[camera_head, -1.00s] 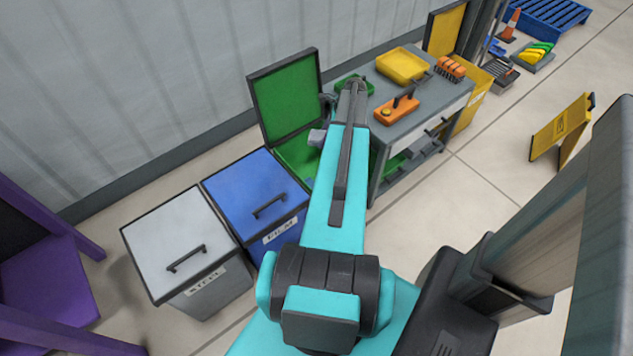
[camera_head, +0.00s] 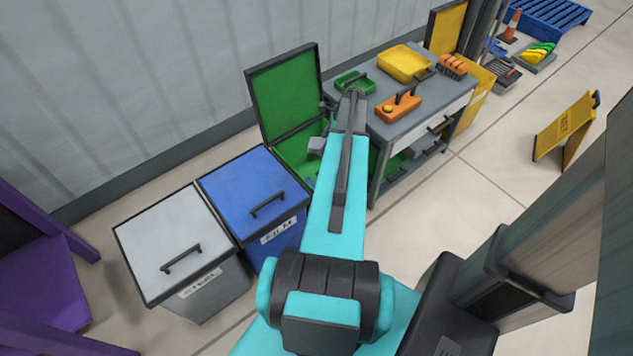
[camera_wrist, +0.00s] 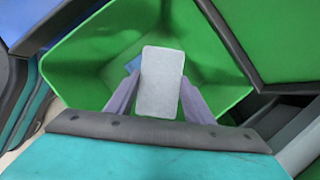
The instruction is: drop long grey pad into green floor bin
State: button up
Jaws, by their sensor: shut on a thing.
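The light grey oblong pad (camera_wrist: 160,82) is held between the two fingers of my gripper (camera_wrist: 161,92) in the wrist view. Behind it is the open green floor bin (camera_wrist: 85,75), with the pad over its opening. A small blue thing (camera_wrist: 133,64) shows inside the bin, partly hidden by the pad and a finger. In the head view the green bin (camera_head: 296,152) stands beside the blue bin with its lid (camera_head: 285,95) raised. A grey piece that looks like the pad (camera_head: 317,145) shows over its opening. My arm hides part of the bin.
A closed blue bin (camera_head: 250,185) and a closed grey bin (camera_head: 175,235) stand to the left.

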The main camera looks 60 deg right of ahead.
jog(key=o, duration=1.1)
jog(key=shift+r, duration=0.1)
jog(key=v, duration=1.3)
jog(key=shift+s+r+p, duration=0.2)
jog(key=shift+r+p, duration=0.1)
jog(key=shift+p, duration=0.1)
jog(key=shift+d+r, duration=0.1)
jog(key=shift+r, duration=0.05)
